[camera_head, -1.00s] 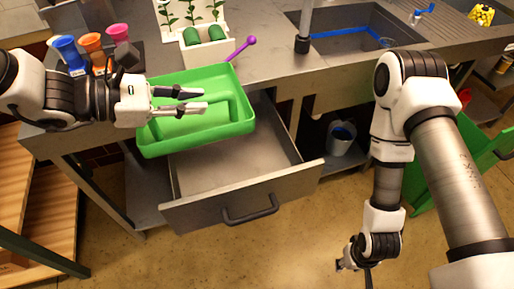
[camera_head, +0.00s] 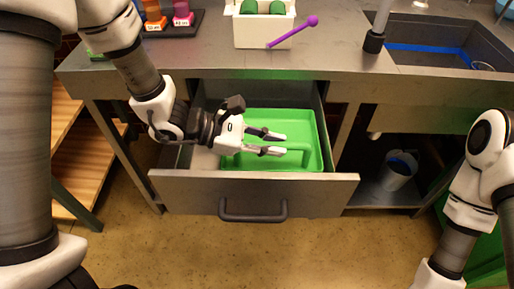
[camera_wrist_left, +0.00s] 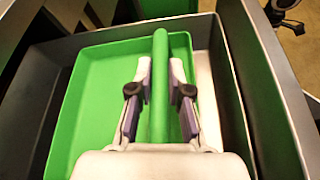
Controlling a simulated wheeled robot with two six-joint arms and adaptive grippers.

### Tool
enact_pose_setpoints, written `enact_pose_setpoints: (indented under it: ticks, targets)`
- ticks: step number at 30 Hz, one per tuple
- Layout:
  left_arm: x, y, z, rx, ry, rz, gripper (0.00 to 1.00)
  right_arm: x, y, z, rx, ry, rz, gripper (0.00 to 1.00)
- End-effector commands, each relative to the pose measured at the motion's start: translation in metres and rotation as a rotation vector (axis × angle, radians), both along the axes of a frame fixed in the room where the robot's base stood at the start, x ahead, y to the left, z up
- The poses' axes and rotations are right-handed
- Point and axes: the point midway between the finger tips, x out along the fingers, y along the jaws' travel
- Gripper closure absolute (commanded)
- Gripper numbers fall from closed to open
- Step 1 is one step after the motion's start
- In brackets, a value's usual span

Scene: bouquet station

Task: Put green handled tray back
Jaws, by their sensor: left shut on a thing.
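The green handled tray (camera_head: 310,155) is inside the open drawer (camera_head: 255,195), below the counter top. My left gripper (camera_head: 285,144) is shut on the tray's raised green handle, with one finger on each side of it in the left wrist view (camera_wrist_left: 160,85). The tray looks roughly level there, close to the drawer's walls. I cannot tell whether it touches the drawer floor. My right arm is at the right edge of the head view. A small part of what looks like my right gripper (camera_wrist_left: 285,8) shows at the top right of the left wrist view.
The drawer is pulled out, its dark handle (camera_head: 252,216) facing front. On the counter (camera_head: 215,55) stand a white box (camera_head: 250,33) with a purple stick (camera_head: 295,32) and coloured cups (camera_head: 182,13). A sink (camera_head: 430,40) and a bucket (camera_head: 398,170) are to the right.

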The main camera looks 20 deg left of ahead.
Motion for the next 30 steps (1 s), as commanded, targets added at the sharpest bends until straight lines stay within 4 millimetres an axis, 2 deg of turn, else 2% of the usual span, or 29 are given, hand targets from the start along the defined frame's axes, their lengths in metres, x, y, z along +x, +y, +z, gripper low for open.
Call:
enact_pose_setpoints:
  ticks: [1, 3, 9, 12, 14, 23, 24, 26, 30]
  targets:
    - [0.000, 0.000, -0.012, -0.001, 0.002, 0.000, 1.00, 0.000, 0.000, -0.004, 0.000, 0.000, 0.000, 0.60]
    - [0.000, 0.000, -0.019, 0.000, 0.000, 0.001, 1.00, 0.000, 0.000, -0.005, 0.000, 0.000, 0.000, 0.60]
    - [0.009, 0.027, -0.012, -0.006, -0.003, 0.006, 1.00, 0.000, 0.000, 0.005, 0.000, 0.000, 0.000, 0.60]
    - [0.012, 0.041, -0.016, -0.003, -0.002, 0.003, 1.00, 0.000, 0.000, 0.007, 0.000, 0.000, 0.000, 0.60]
    - [0.011, 0.039, -0.027, 0.001, 0.001, 0.001, 1.00, 0.000, 0.000, 0.003, 0.000, -0.001, 0.000, 0.60]
    - [0.011, 0.039, -0.030, 0.001, -0.002, 0.000, 1.00, 0.000, 0.000, 0.001, 0.000, 0.000, 0.000, 0.60]
    - [0.011, 0.039, -0.031, 0.000, -0.001, 0.000, 0.79, 0.000, 0.000, 0.000, 0.000, 0.000, 0.000, 0.60]
    - [0.011, 0.039, -0.029, 0.000, -0.001, 0.000, 0.58, 0.000, 0.000, 0.002, 0.000, 0.000, 0.000, 0.60]
    - [0.011, 0.039, -0.029, 0.000, -0.001, 0.000, 0.57, 0.000, 0.000, 0.002, 0.000, 0.000, 0.000, 0.60]
